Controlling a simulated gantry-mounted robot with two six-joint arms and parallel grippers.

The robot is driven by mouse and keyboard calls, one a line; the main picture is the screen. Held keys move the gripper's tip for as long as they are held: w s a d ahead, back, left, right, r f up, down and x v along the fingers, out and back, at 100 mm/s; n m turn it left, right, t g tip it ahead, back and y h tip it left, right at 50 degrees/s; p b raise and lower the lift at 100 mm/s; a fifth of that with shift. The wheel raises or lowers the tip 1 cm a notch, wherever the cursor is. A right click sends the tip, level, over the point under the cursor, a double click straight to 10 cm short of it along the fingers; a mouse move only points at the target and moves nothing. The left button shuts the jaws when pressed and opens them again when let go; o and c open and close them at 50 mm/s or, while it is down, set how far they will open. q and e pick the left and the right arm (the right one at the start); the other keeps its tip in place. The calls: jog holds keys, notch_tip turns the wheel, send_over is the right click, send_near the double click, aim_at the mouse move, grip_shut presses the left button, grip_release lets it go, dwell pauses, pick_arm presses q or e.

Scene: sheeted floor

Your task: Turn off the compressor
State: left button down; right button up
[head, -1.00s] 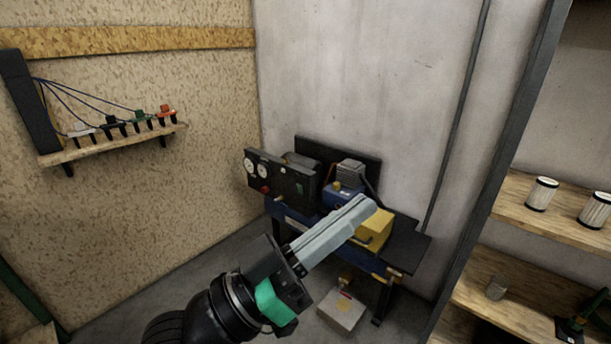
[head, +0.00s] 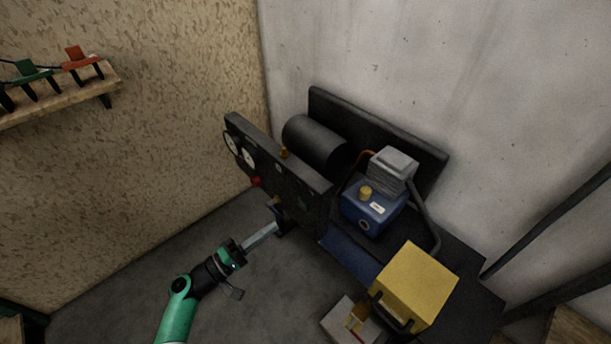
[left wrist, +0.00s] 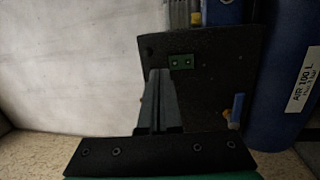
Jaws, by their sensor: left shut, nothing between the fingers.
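My right gripper is not in view.
A blue tank (left wrist: 298,85) labelled AIR 100 L stands beside the panel. A yellow box (head: 418,280) is at the bench's right end, with a pale box (head: 350,322) below. A wall shelf (head: 60,98) holds clamps.

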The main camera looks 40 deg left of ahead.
pick_arm(q)
jog(key=s+a+f+n+y, duration=0.1)
jog(key=s+f+n+y, duration=0.15)
jog(key=s, duration=0.25)
jog(key=b, duration=0.4)
send_near(301, 202)
jog(key=shift+m, duration=0.35)
jog(key=w, duration=0.6)
jog(key=shift+w+d+r, duration=0.3)
jog(key=shift+w+r, duration=0.1)
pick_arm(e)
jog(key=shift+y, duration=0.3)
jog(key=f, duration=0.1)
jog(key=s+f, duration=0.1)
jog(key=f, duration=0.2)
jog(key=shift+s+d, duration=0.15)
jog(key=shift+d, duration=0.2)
